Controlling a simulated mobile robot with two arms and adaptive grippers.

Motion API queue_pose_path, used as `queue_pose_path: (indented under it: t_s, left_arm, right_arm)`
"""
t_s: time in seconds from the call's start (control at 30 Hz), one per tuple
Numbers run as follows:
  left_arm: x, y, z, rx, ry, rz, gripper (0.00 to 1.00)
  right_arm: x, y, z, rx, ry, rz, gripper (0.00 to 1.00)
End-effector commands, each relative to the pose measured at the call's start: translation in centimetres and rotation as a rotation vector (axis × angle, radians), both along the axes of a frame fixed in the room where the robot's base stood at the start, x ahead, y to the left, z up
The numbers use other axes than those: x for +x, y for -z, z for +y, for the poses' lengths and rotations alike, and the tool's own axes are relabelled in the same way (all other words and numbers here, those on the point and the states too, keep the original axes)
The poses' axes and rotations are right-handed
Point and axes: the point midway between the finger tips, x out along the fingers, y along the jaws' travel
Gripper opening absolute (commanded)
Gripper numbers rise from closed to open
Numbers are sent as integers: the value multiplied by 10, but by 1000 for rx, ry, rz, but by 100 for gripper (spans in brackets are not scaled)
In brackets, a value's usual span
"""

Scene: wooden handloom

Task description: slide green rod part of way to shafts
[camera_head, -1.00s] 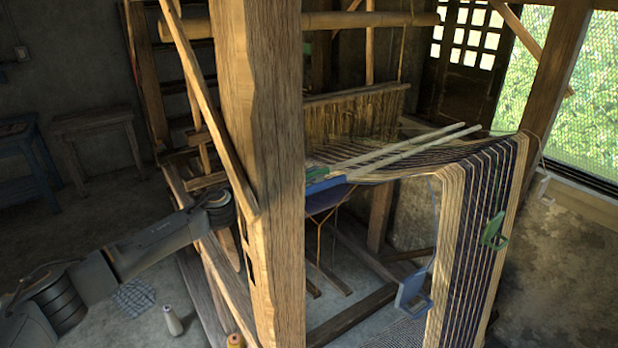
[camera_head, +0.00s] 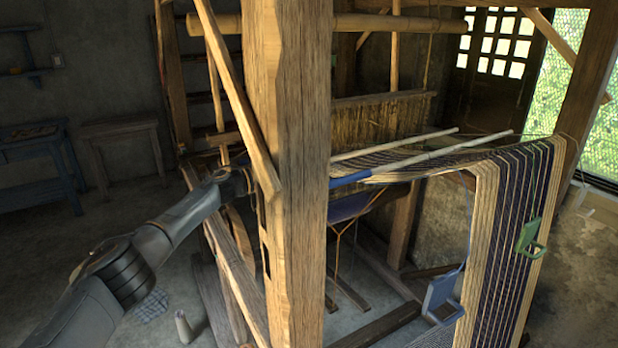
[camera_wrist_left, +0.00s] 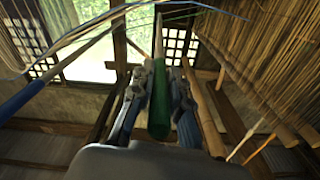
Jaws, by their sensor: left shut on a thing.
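In the left wrist view, the green rod's (camera_wrist_left: 159,118) green end lies between the two fingers of my left gripper (camera_wrist_left: 156,92), which is shut on it. Its pale length runs away from the camera. In the head view, the left gripper is hidden behind the thick front post. The farther pale rod (camera_head: 395,144) lies across the warp there, apparently the green one, its held end hidden by the post. The shafts (camera_head: 388,118), with straw-coloured heddles, hang behind the rods. They also show at the right in the wrist view (camera_wrist_left: 262,55). My right gripper is out of view.
A blue-ended rod (camera_head: 350,179) lies on the warp nearer the camera; its blue end crosses the wrist view's left (camera_wrist_left: 22,98). The post (camera_head: 292,190) and a slanted brace (camera_head: 236,100) stand close to my left arm. Striped warp (camera_head: 510,220) hangs at right.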

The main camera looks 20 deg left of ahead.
Motion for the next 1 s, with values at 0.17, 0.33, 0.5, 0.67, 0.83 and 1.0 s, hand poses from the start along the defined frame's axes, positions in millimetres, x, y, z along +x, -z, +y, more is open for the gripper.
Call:
queue_pose_path:
  t_s: [0.17,0.33,0.5,0.67,0.83,1.0]
  left_arm:
    - [2,-1,1,-3,0,0,0]
    - [2,-1,1,-3,0,0,0]
    - [2,-1,2,-3,0,0,39]
    - [1,0,1,-2,0,1,39]
    - [0,0,3,-1,0,1,39]
    - [-9,1,14,0,0,1,39]
  right_arm:
    - [0,2,-1,-1,1,0,40]
    - [1,2,-1,-1,1,-1,40]
    - [1,2,-1,-1,2,-1,40]
    - [1,2,-1,-1,2,-1,40]
    - [3,2,0,1,1,-4,40]
    - [2,2,1,1,1,-3,40]
